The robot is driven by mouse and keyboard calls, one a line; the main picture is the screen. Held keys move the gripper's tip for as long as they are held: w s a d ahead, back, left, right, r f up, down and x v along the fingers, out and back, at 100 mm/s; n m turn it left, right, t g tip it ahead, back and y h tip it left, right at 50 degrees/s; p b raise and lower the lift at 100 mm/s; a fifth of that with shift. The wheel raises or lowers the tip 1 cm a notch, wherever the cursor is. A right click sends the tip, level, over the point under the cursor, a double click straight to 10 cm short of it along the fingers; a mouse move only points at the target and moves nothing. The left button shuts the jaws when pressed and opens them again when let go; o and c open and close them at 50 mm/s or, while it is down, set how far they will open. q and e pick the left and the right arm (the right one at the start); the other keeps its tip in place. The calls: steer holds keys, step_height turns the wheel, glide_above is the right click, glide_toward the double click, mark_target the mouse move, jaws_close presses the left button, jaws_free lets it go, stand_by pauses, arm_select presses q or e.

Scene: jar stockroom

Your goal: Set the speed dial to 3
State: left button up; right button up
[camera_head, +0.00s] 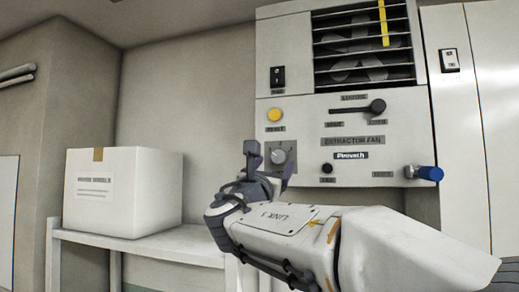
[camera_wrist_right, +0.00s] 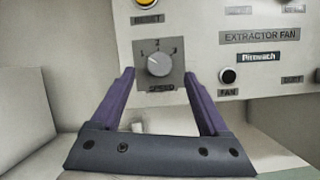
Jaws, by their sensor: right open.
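The speed dial (camera_head: 278,156) is a round grey knob on a square grey plate, low on the left of the extractor fan panel. In the right wrist view the dial (camera_wrist_right: 158,65) shows marks 1, 2 and 3 above it; I cannot tell for sure which mark its pointer faces. My right gripper (camera_head: 268,162) is open in front of the dial and partly covers its plate. In the right wrist view the purple fingers of the gripper (camera_wrist_right: 158,72) stand left and right of the dial, with nothing between them. My left gripper is not in view.
A yellow button (camera_head: 274,114) sits above the dial, with a black switch (camera_head: 277,76) higher up. A black lever (camera_head: 374,107), a black fan button (camera_head: 327,169) and a blue-ended handle (camera_head: 428,173) are to the right. A white box (camera_head: 122,190) stands on a shelf (camera_head: 150,242) at left.

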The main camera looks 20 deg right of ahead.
mark_target(278, 159)
steer(key=p+x, duration=0.1)
steer(key=x, duration=0.2)
steer(key=shift+w+d+r+p, duration=0.2)
steer(key=shift+w+r+p, duration=0.05)
steer(key=shift+p, duration=0.15)
steer(key=shift+w+d, duration=0.1)
steer(key=shift+w, duration=0.15)
jaws_close()
steer(key=shift+f, duration=0.1)
